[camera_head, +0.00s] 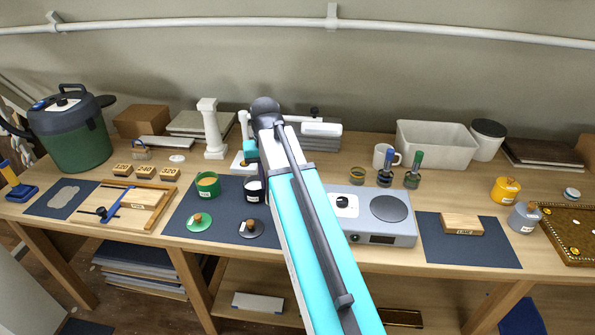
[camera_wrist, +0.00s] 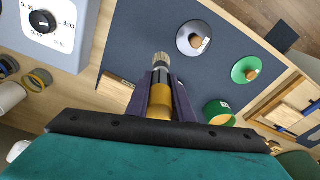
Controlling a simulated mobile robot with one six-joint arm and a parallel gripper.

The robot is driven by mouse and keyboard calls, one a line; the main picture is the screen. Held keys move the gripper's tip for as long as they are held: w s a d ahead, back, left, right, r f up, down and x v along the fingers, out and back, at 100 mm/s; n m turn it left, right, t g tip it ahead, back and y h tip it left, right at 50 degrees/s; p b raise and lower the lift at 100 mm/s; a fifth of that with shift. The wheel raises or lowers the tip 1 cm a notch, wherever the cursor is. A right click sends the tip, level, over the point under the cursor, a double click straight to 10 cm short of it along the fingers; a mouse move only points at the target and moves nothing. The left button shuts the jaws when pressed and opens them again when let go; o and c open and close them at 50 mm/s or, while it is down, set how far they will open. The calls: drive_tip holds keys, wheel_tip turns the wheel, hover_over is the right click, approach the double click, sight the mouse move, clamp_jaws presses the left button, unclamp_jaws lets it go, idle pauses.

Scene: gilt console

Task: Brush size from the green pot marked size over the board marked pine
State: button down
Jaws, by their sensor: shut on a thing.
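My gripper (camera_wrist: 160,84) is shut on a brush (camera_wrist: 158,104) with an amber handle, a grey ferrule and tan bristles pointing away from the wrist camera. In the head view my arm hides the gripper's fingers and the brush. The green pot (camera_head: 207,190) stands open on a dark mat, with amber contents; it also shows beside the gripper in the wrist view (camera_wrist: 216,113). A labelled wooden board (camera_head: 147,197) lies in the wooden tray at left. Another labelled board (camera_head: 461,225) lies on the right mat. I cannot read either label for certain.
A dark pot (camera_head: 253,195) stands right of the green pot. A green lid (camera_head: 196,224) and a grey lid (camera_head: 246,230) lie in front. A hotplate (camera_head: 400,226) stands right of my arm. Two upright brushes, one blue-handled (camera_head: 387,162), one green-handled (camera_head: 416,160), stand behind it.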

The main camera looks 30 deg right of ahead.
drive_tip(key=s+a+n, duration=0.2)
drive_tip(key=a+n, duration=0.1)
drive_tip(key=a, duration=1.1)
drive_tip(key=shift+a+f+n+y+b, duration=0.3)
drive_tip(key=shift+f+n, duration=0.1)
